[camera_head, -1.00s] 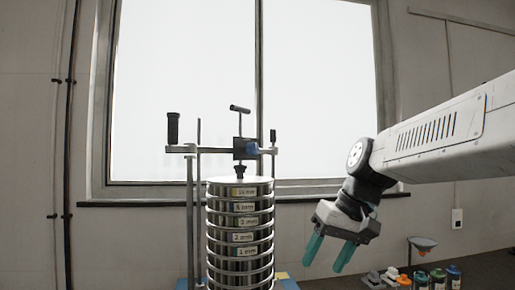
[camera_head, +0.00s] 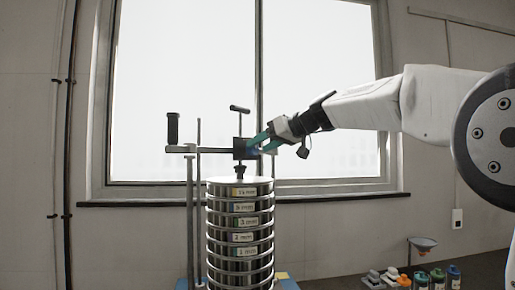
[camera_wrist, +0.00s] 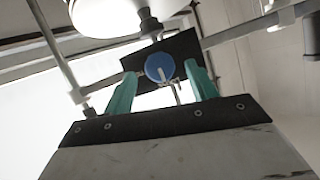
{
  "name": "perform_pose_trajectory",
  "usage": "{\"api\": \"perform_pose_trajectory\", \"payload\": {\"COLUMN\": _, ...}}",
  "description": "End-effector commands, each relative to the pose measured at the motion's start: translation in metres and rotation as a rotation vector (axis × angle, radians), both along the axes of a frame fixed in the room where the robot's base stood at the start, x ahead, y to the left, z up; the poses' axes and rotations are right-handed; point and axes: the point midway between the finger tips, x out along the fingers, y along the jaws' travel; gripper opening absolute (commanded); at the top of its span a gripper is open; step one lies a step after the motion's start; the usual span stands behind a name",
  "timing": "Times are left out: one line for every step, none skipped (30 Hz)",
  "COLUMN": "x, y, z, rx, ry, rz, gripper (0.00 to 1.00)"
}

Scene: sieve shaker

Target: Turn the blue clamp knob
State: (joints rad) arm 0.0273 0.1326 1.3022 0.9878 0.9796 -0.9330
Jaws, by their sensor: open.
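The blue clamp knob (camera_wrist: 159,67) is a round disc on the dark clamp block (camera_wrist: 183,46), seen face-on in the wrist view. In the head view the knob (camera_head: 252,151) is largely hidden behind my gripper's fingers at the right side of the clamp block (camera_head: 239,149). My gripper (camera_head: 258,144) has teal fingers and reaches in from the right at knob height. In the wrist view the open fingers (camera_wrist: 162,84) stand on either side of the knob, with gaps visible. I cannot tell whether either finger touches it.
A stack of labelled metal sieves (camera_head: 240,233) stands under the clamp. A black handle (camera_head: 173,128) and a T-bar (camera_head: 240,109) rise above the crossbar, beside upright rods.

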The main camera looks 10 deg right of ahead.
Motion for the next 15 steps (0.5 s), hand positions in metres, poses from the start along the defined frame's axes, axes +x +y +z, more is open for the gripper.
{"api": "perform_pose_trajectory", "payload": {"x": 0.004, "y": 0.006, "z": -0.003, "rx": 0.0, "ry": 0.0, "rz": 0.002, "gripper": 0.57}}
{"api": "perform_pose_trajectory", "payload": {"x": 0.007, "y": 0.008, "z": -0.004, "rx": 0.0, "ry": -0.001, "rz": 0.001, "gripper": 0.57}}
{"api": "perform_pose_trajectory", "payload": {"x": 0.009, "y": 0.011, "z": -0.005, "rx": -0.001, "ry": 0.0, "rz": 0.001, "gripper": 0.57}}
{"api": "perform_pose_trajectory", "payload": {"x": 0.011, "y": 0.012, "z": -0.007, "rx": -0.001, "ry": 0.0, "rz": 0.001, "gripper": 0.57}}
{"api": "perform_pose_trajectory", "payload": {"x": 0.012, "y": 0.014, "z": -0.008, "rx": -0.001, "ry": 0.0, "rz": 0.001, "gripper": 0.57}}
{"api": "perform_pose_trajectory", "payload": {"x": 0.013, "y": 0.015, "z": -0.008, "rx": -0.001, "ry": 0.0, "rz": 0.001, "gripper": 0.57}}
{"api": "perform_pose_trajectory", "payload": {"x": 0.014, "y": 0.016, "z": -0.009, "rx": -0.001, "ry": 0.0, "rz": 0.001, "gripper": 0.57}}
{"api": "perform_pose_trajectory", "payload": {"x": 0.015, "y": 0.016, "z": -0.009, "rx": -0.001, "ry": 0.0, "rz": 0.001, "gripper": 0.57}}
{"api": "perform_pose_trajectory", "payload": {"x": 0.015, "y": 0.017, "z": -0.009, "rx": -0.001, "ry": 0.0, "rz": 0.001, "gripper": 0.57}}
{"api": "perform_pose_trajectory", "payload": {"x": 0.015, "y": 0.017, "z": -0.009, "rx": -0.001, "ry": -0.001, "rz": 0.0, "gripper": 0.57}}
{"api": "perform_pose_trajectory", "payload": {"x": 0.015, "y": 0.017, "z": -0.009, "rx": -0.001, "ry": -0.001, "rz": 0.0, "gripper": 0.57}}
{"api": "perform_pose_trajectory", "payload": {"x": 0.015, "y": 0.017, "z": -0.009, "rx": -0.001, "ry": -0.001, "rz": -0.001, "gripper": 0.57}}
{"api": "perform_pose_trajectory", "payload": {"x": 0.015, "y": 0.017, "z": -0.009, "rx": -0.001, "ry": -0.001, "rz": -0.001, "gripper": 0.57}}
{"api": "perform_pose_trajectory", "payload": {"x": 0.015, "y": 0.017, "z": -0.009, "rx": -0.001, "ry": -0.001, "rz": -0.001, "gripper": 0.57}}
{"api": "perform_pose_trajectory", "payload": {"x": 0.015, "y": 0.017, "z": -0.009, "rx": -0.001, "ry": -0.001, "rz": -0.001, "gripper": 0.57}}
